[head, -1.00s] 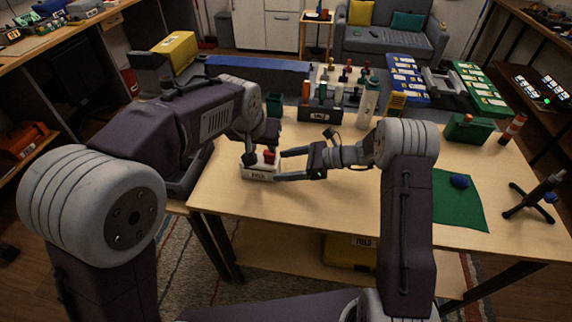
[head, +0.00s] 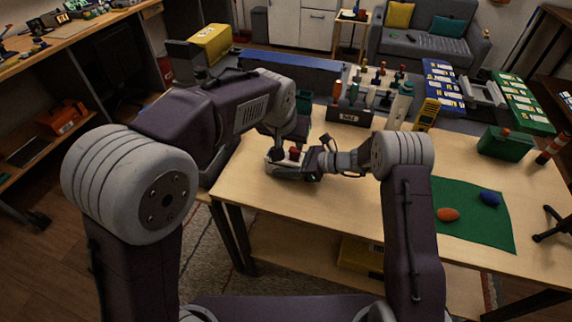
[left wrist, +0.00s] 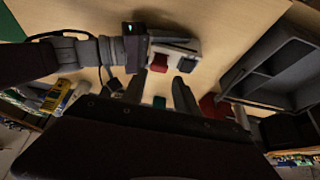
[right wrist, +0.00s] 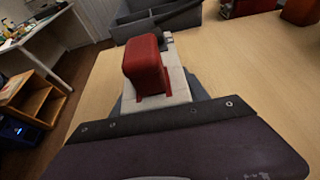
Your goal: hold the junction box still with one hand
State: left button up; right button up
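The junction box, a small white box (right wrist: 178,82) with a red block (right wrist: 147,65) on top, sits on the wooden table. In the head view the red block (head: 295,152) shows between my two grippers, and most of the box is covered. My right gripper (head: 293,169) reaches in from the right, with its fingers along both sides of the box, apparently closed on it. The left wrist view also shows the white box (left wrist: 185,47). My left gripper (left wrist: 159,88) is just above and beside the box, its fingers apart with nothing between them.
A dark compartment tray (left wrist: 270,70) stands near the box. A tool rack (head: 348,117) is behind it. A green mat (head: 470,225) with an orange lump (head: 448,214) and a blue lump (head: 489,198) lies to the right. The table front is clear.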

aim_at(295, 149)
pick_arm(q)
jog(key=shift+o, duration=0.3)
pick_arm(e)
grip_shut()
pick_arm(q)
jog(key=o, duration=0.5)
jog(key=shift+c, duration=0.2)
notch_tip(295, 149, up, 6)
jog(key=m+g, duration=0.3)
jog(key=m, duration=3.1)
jog(key=w+f, duration=0.1)
jog(key=f, duration=0.3)
jog(key=w+d+f+m, duration=0.1)
jog(key=w+f, duration=0.1)
jog(key=f, duration=0.2)
jog(key=w+f+m, duration=0.1)
jog(key=w+f, duration=0.1)
jog(key=f, duration=0.3)
jog(key=shift+d+y, duration=0.3)
jog(key=shift+y, duration=0.1)
